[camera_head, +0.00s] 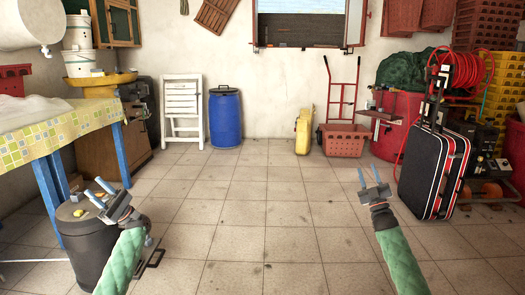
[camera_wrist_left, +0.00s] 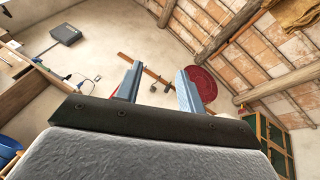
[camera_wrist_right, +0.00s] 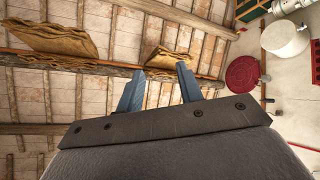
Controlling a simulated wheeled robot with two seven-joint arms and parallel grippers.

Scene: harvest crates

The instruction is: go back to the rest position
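My left gripper (camera_head: 98,191) is at the lower left in the head view, in front of a dark lidded bin as seen from the head. Its two fingers stand apart with nothing between them, and the left wrist view (camera_wrist_left: 158,85) shows the same gap. My right gripper (camera_head: 369,176) is at the lower right, above the tiled floor. Its fingers are apart and empty, as the right wrist view (camera_wrist_right: 158,88) also shows. Both wrist cameras face up toward the ceiling and upper walls. Both forearms are green and come up from the bottom edge.
A table with a yellow checked cloth (camera_head: 62,128) and the dark bin (camera_head: 85,228) stand at left. A blue barrel (camera_head: 225,118), white folded chair (camera_head: 182,108) and red crate (camera_head: 343,140) line the back. A black suitcase (camera_head: 433,172) stands at right. The middle floor is clear.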

